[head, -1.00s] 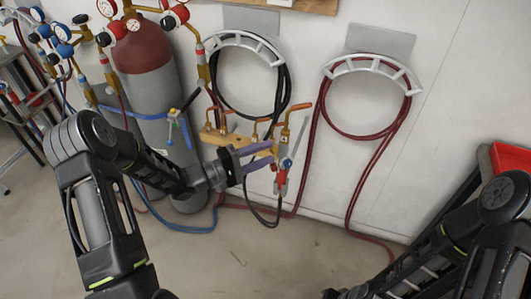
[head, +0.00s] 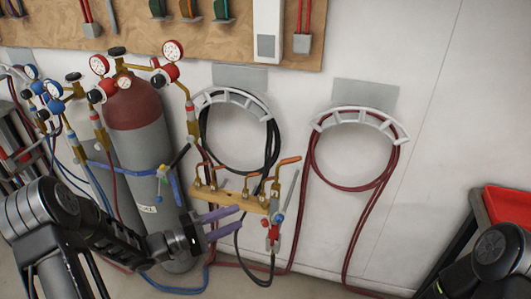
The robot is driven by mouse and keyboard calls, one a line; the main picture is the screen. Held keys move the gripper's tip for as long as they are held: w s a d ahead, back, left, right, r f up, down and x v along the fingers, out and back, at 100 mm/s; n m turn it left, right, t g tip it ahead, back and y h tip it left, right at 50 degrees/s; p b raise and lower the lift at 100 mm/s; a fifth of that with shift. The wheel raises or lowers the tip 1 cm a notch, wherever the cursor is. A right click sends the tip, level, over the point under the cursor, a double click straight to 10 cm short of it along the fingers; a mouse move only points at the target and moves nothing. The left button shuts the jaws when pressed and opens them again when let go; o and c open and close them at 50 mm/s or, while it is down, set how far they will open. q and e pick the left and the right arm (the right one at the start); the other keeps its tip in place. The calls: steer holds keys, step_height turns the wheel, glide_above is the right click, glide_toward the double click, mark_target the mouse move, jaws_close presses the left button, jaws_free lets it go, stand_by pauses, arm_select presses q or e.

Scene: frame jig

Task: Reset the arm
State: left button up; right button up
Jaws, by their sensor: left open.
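My left gripper (head: 221,222) comes in from the lower left, with two purple fingers spread apart and nothing between them. In the picture it is just below and left of a wooden torch rack (head: 237,198) with several brass torch pieces on it. I cannot tell whether it touches the rack. Only part of my right arm (head: 500,250) shows at the lower right; its gripper is out of the frame.
A red-topped gas cylinder (head: 140,135) with gauges stands left of the rack. A black hose coil (head: 275,150) and a dark red hose coil (head: 312,165) hang on the wall. A red tray (head: 508,215) is at the right. A pegboard (head: 345,8) is above.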

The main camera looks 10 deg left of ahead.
arm_select(q)
step_height(320, 180, down, 16)
steer(key=a+m+g+y, duration=0.1)
steer(key=a+m+y, duration=0.25)
steer(key=y, duration=0.55)
steer(key=s+d+f+m+g, duration=0.1)
steer(key=s+d+f+g, duration=0.2)
steer(key=s+d, duration=0.3)
steer(key=s+d+f+m+g, duration=0.2)
steer(key=s+d+f+g, duration=0.2)
steer(key=s, duration=0.7)
steer(key=s+d+f+m+g+b, duration=0.1)
steer(key=s+d+f+m+g, duration=0.1)
steer(key=s+d, duration=0.6)
step_height(320, 180, down, 3)
steer(key=shift+s+d+r+g+y, duration=0.1)
steer(key=shift+s+d+g+y, duration=0.25)
steer(key=shift+g, duration=0.55)
